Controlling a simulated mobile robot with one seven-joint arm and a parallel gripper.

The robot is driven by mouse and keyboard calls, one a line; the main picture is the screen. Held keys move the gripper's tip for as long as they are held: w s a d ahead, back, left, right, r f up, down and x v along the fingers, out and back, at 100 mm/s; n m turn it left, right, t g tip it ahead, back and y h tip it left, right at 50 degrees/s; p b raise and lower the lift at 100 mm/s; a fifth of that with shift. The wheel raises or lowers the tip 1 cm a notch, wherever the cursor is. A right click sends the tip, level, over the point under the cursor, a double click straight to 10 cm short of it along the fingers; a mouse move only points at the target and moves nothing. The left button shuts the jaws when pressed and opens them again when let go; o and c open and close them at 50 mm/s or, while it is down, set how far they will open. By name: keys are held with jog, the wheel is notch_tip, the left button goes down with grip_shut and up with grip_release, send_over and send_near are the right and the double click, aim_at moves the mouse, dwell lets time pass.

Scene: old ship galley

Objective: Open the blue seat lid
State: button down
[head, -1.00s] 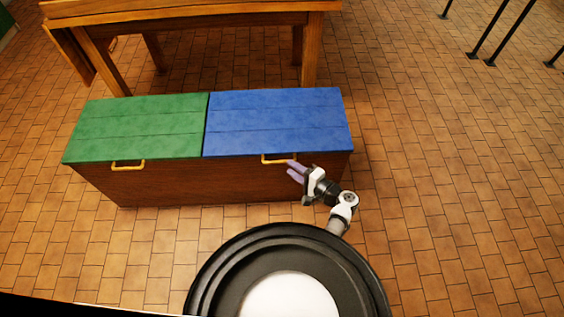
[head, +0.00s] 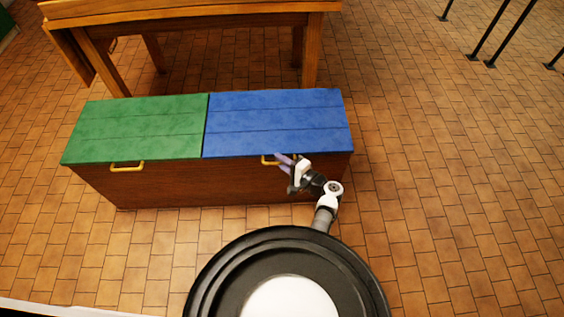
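The blue seat lid (head: 278,122) lies flat and closed on the right half of a wooden bench chest (head: 190,185). A yellow handle (head: 267,160) sits at its front edge, partly covered by my gripper. My gripper (head: 284,160) is at the right part of this handle, with its purple fingers pointing up and left. The fingers look close to or touching the handle; I cannot tell whether they hold it or how far apart they are.
A green lid (head: 138,128) with its own yellow handle (head: 127,167) lies closed on the left half. A wooden table (head: 190,20) stands behind the bench. Tiled floor (head: 450,200) is clear to the right. Black posts (head: 505,35) stand at the back right.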

jog(key=shift+s+f, duration=0.15)
jog(key=shift+f, duration=0.1)
